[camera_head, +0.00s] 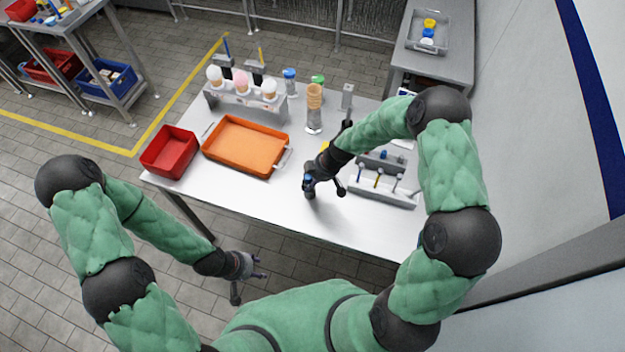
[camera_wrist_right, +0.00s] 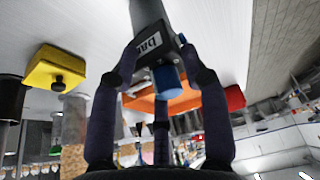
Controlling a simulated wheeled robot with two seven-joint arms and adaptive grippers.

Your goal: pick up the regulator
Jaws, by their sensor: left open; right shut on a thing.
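The regulator is a dark grey body with a blue knob and a white label. In the head view the regulator (camera_head: 309,188) is at my right gripper (camera_head: 322,180), over the front middle of the white table (camera_head: 275,205). In the right wrist view the regulator (camera_wrist_right: 150,30) reaches between the fingers of my right gripper (camera_wrist_right: 160,75), which is shut on it. I cannot tell whether its lower end touches the table. My left gripper (camera_head: 250,268) is open and empty, low in front of the table.
A red bin (camera_head: 170,152) and an orange tray (camera_head: 245,147) stand on the table's left. Behind are a cone rack (camera_head: 240,108) and a stack of cones (camera_head: 314,105). A grey tool holder (camera_head: 380,188) stands to the right. The front middle has free room.

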